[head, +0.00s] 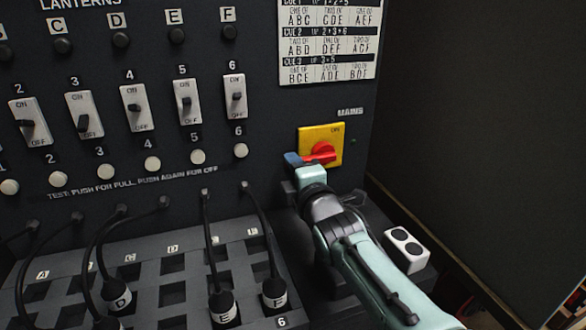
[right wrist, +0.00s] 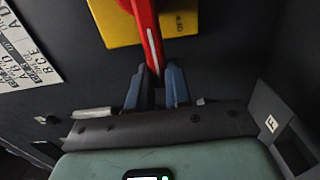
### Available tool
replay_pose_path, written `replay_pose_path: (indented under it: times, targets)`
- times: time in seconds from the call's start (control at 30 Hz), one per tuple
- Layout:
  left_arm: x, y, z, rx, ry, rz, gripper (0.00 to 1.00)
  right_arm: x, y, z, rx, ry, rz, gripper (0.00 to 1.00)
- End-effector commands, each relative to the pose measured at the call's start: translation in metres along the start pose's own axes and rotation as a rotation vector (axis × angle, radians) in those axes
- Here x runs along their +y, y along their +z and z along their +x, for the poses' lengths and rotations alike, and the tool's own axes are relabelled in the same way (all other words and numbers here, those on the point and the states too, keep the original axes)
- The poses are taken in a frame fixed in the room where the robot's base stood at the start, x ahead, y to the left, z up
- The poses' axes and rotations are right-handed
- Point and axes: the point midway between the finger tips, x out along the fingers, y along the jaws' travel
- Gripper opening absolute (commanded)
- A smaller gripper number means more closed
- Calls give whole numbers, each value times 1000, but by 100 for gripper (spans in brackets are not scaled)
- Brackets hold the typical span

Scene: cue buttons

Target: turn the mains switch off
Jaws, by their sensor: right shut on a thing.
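The mains switch is a red handle (head: 321,154) on a yellow plate (head: 334,132) at the right of the dark panel. My right gripper (head: 303,160) is at the handle's left end in the head view. In the right wrist view my right gripper's two blue fingers (right wrist: 158,84) are shut on the lower end of the red handle (right wrist: 147,35), which has a white line along it. The yellow plate (right wrist: 121,22) shows behind the handle there. The handle's angle against the plate's markings is hard to read. My left gripper is not in view.
Rocker switches (head: 131,108) and round buttons (head: 152,163) fill the panel's left. Below, black cables (head: 207,235) hang over a slotted board (head: 172,294). A white cue card (head: 327,42) is above the mains plate. A white two-button box (head: 407,250) stands right of my forearm.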

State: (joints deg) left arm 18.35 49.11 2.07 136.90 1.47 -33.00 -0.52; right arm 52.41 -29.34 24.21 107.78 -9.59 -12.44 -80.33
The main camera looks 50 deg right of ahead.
Motion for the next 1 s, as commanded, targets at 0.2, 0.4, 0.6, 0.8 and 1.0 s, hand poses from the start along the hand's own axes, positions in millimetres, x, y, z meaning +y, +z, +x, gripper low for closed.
replay_pose_path:
  times: [0.2,0.4,0.6,0.8,1.0]
  targets:
    - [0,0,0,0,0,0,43,-1,0,0,0,-3,-5,42]
    - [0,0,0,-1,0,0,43,-1,0,0,0,-2,-3,45]
    - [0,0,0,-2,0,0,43,0,0,-6,1,0,-4,45]
    - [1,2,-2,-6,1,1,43,2,-1,-40,1,3,-5,45]
    - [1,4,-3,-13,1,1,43,1,0,-87,1,3,-4,45]
